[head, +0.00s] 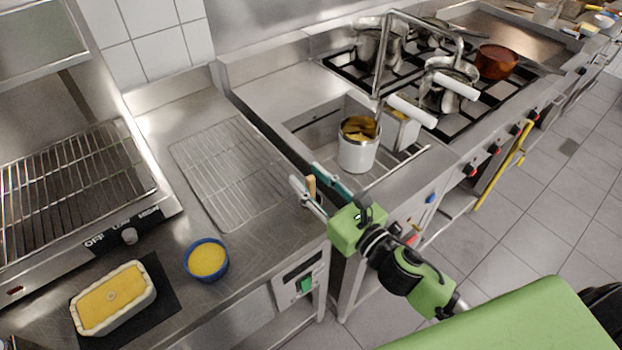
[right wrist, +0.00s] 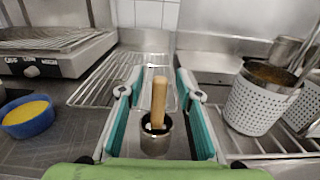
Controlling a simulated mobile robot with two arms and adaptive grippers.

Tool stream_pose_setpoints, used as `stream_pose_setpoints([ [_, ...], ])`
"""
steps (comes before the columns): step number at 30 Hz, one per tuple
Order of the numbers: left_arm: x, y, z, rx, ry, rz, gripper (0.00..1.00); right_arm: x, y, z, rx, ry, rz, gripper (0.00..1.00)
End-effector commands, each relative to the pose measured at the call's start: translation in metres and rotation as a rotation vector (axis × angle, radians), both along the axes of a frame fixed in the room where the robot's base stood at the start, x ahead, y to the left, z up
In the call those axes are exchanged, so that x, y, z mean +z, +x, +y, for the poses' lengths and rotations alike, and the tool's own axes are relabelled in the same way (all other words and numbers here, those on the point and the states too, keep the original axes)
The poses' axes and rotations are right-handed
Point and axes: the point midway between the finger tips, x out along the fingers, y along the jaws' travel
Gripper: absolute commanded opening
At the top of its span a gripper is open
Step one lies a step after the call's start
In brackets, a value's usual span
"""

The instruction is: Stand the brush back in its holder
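The brush shows as an upright light wooden handle (right wrist: 159,100) in the right wrist view. Its lower end is inside a small round metal holder (right wrist: 155,141), so any bristles are hidden. In the head view only part of the wooden handle (head: 311,187) shows between the fingers. My right gripper (head: 322,188) is open, with one finger on each side of the handle and holder. Gaps show on both sides in the right wrist view (right wrist: 160,112), so the fingers appear not to touch the handle. My left gripper is not in view.
A wire rack (head: 228,172) lies on the steel counter to the left. A blue bowl (head: 190,268) with yellow filling and a loaf dish (head: 78,318) stand nearer. White perforated canisters (right wrist: 258,100) stand right of the gripper, by the hob with several pots.

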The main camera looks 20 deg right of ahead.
Motion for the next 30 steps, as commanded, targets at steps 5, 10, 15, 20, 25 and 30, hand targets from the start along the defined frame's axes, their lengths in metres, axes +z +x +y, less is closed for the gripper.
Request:
stream_pose_setpoints([
  [5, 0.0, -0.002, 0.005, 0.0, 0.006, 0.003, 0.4, 0.0, -0.002, -0.001, 0.0, 0.001, 0.001, 0.32],
  [10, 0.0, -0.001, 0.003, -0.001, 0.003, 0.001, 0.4, -0.002, -0.017, -0.006, -0.001, 0.002, 0.003, 0.32],
  [15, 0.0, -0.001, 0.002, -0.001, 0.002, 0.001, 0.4, -0.001, -0.042, -0.015, -0.002, 0.004, 0.004, 0.32],
  [20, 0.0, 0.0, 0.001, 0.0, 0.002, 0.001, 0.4, -0.002, -0.065, -0.024, -0.003, 0.005, 0.005, 0.32],
  [25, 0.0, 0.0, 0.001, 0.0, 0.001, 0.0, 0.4, -0.001, -0.088, -0.032, -0.003, 0.001, 0.005, 0.32],
  [30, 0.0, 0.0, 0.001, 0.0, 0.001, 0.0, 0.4, -0.001, -0.105, -0.038, -0.002, 0.002, 0.002, 0.32],
])
